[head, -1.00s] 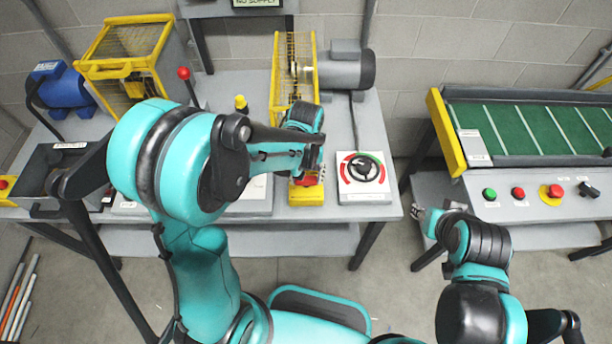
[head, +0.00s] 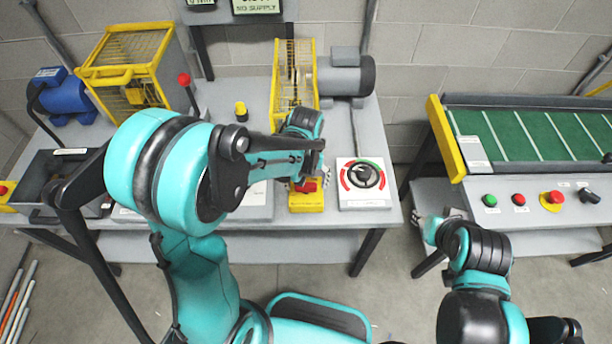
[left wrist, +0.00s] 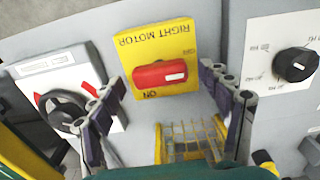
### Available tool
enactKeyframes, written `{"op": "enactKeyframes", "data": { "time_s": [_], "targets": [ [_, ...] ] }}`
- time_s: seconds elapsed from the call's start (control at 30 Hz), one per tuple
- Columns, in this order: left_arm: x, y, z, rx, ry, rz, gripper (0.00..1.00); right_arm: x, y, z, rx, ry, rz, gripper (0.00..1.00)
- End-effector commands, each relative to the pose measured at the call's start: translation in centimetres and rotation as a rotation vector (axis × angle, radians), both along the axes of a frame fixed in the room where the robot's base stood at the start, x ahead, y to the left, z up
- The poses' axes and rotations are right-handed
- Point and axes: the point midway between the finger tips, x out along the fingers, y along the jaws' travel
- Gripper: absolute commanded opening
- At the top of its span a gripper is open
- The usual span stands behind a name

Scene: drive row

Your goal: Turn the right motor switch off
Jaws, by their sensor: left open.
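The right motor switch is a red rotary handle (left wrist: 160,75) on a yellow plate (left wrist: 127,41), lettered RIGHT MOTOR, upside down in the left wrist view. The handle lies crosswise, its white mark at the right, and the word ON shows below it. In the head view the yellow switch box (head: 305,204) stands at the bench's front edge, its red handle (head: 307,186) partly hidden by my left gripper (head: 312,168). In the left wrist view my left gripper (left wrist: 163,86) is open, a finger to each side of the handle, apart from it. My right gripper (head: 432,222) hangs right of the bench, its fingers unclear.
A red, black and green dial (head: 362,177) sits just right of the switch box. Behind are a yellow mesh guard (head: 284,85) and a grey motor (head: 345,76). A black knob (left wrist: 296,64) lies across in the wrist view. A conveyor (head: 540,130) stands at the right.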

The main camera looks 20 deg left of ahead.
Motion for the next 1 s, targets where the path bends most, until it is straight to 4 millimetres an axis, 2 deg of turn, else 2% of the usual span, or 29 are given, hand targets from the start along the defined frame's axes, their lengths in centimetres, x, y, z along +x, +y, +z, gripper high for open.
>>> {"op": "enactKeyframes", "data": {
  "time_s": [0.17,0.4,0.6,0.73,1.0],
  "targets": [
    [-0.1,0.0,2.7,0.0,0.0,0.0,0.78,0.0,0.0,0.0,0.0,0.0,0.0,0.4],
    [-0.1,0.0,7.9,0.0,0.0,0.0,0.78,0.0,0.0,0.0,0.0,0.0,0.0,0.4],
    [0.0,0.0,10.8,0.0,0.0,0.001,0.78,0.0,0.0,0.0,0.0,0.0,0.0,0.4],
    [0.0,0.0,11.6,0.0,0.0,0.001,0.78,0.0,0.0,0.0,0.0,0.0,0.0,0.4],
    [0.0,0.0,11.7,0.0,0.0,0.001,0.78,0.0,0.0,0.0,0.0,0.0,0.0,0.4]
  ]
}}
